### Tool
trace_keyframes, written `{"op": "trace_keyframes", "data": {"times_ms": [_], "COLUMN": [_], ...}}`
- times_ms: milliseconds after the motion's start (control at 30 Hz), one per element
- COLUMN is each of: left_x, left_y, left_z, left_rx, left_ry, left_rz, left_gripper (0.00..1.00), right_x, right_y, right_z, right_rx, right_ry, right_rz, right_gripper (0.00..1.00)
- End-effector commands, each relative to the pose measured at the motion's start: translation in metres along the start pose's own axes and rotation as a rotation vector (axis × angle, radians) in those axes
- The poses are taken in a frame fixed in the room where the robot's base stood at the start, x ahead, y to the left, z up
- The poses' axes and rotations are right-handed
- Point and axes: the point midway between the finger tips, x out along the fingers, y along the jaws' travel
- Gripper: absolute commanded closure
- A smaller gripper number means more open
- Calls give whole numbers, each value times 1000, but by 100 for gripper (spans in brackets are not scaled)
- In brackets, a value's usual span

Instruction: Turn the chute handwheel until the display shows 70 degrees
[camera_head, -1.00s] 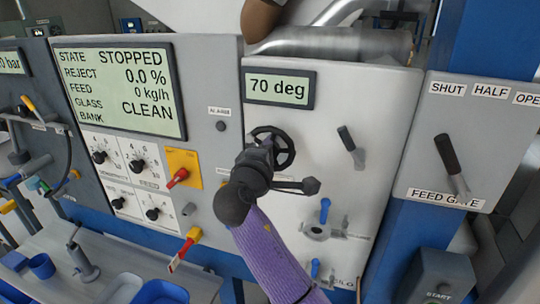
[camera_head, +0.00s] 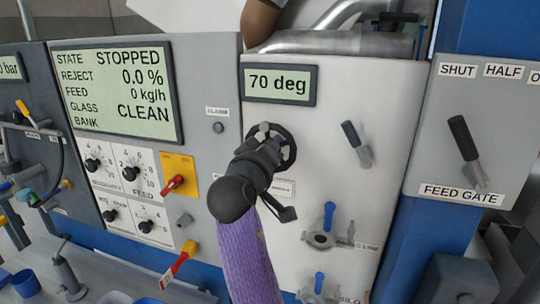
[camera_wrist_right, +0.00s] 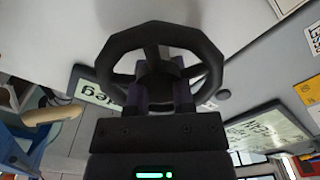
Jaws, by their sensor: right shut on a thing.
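The black chute handwheel (camera_head: 287,146) is on the pale panel, below a small display (camera_head: 278,85) that reads 70 deg. My right gripper (camera_head: 264,150) is at the wheel, coming from below and in front. In the right wrist view the handwheel (camera_wrist_right: 208,52) fills the upper middle, and the two fingers of my right gripper (camera_wrist_right: 160,92) are closed around its hub or spoke area. The exact contact is partly hidden by the fingers. My left gripper is not in view; part of a brown arm shows at the top of the head view.
A large screen (camera_head: 117,92) at left reads STOPPED and CLEAN. A lever (camera_head: 355,143) is right of the wheel, and the feed gate lever (camera_head: 466,150) is farther right. A red switch (camera_head: 174,184) on a yellow plate is to the left. Blue-handled valves (camera_head: 328,216) are below right.

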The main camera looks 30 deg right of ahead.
Motion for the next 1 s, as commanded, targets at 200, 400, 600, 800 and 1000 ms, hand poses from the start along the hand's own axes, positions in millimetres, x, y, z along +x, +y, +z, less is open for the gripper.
{"op": "trace_keyframes", "data": {"times_ms": [200, 400, 600, 800, 1000], "left_x": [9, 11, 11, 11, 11], "left_y": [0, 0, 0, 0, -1], "left_z": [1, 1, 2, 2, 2], "left_rx": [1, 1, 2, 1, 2], "left_ry": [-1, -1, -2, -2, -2], "left_rz": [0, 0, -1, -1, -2], "left_gripper": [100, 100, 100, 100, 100], "right_x": [0, 0, 0, 0, 0], "right_y": [-3, -3, -2, -2, -2], "right_z": [3, 2, 2, 2, 2], "right_rx": [90, 132, 143, 143, 142], "right_ry": [-7, -8, -8, -9, -7], "right_rz": [-6, -6, -6, -6, -5], "right_gripper": [100, 100, 100, 100, 56]}}
